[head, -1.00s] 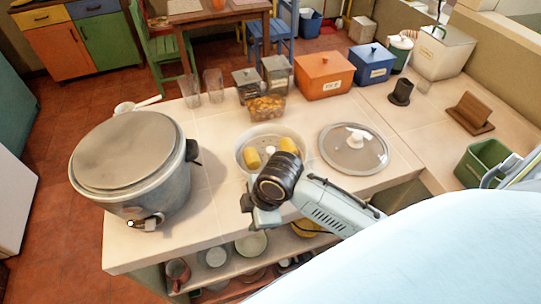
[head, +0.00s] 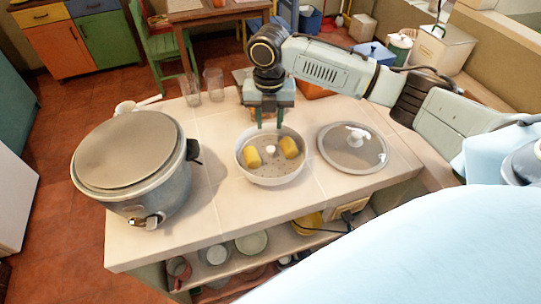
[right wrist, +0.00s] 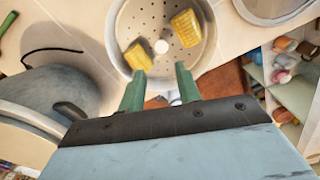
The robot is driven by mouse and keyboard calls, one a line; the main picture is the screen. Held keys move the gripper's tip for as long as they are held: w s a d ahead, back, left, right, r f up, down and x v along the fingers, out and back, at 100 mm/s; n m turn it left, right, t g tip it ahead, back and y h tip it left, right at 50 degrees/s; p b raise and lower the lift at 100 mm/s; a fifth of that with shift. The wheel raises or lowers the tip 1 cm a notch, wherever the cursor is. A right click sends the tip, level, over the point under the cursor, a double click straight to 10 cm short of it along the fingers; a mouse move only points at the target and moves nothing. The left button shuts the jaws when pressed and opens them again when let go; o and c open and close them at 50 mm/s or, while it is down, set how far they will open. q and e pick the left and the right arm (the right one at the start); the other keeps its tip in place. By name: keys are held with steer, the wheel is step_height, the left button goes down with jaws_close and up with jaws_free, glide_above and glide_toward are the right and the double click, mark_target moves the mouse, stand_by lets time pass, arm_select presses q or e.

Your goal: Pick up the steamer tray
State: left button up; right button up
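The steamer tray (head: 272,176) is a round, pale, perforated pan with a small central knob (head: 271,149) and two yellow corn pieces in it. It sits on the counter between the rice cooker and the glass lid. My right gripper (head: 268,124) points down over the tray's far rim with its fingers apart and nothing between them. The right wrist view shows its green fingertips (right wrist: 160,85) spread at the tray's rim (right wrist: 118,62); I cannot tell whether they touch it. My left gripper is not in view.
A large grey rice cooker (head: 135,165) with its lid on stands to the left. A glass lid (head: 352,148) lies to the right of the tray. Two drinking glasses (head: 214,85) stand behind. The counter's front strip is clear.

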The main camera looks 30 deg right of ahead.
glide_above(271, 148)
steer(key=f, duration=0.6)
steer(key=shift+a, duration=0.25)
steer(key=f+p, duration=0.1)
steer(key=f, duration=0.4)
steer(key=shift+d, duration=0.2)
steer(key=shift+w, duration=0.1)
jaws_close()
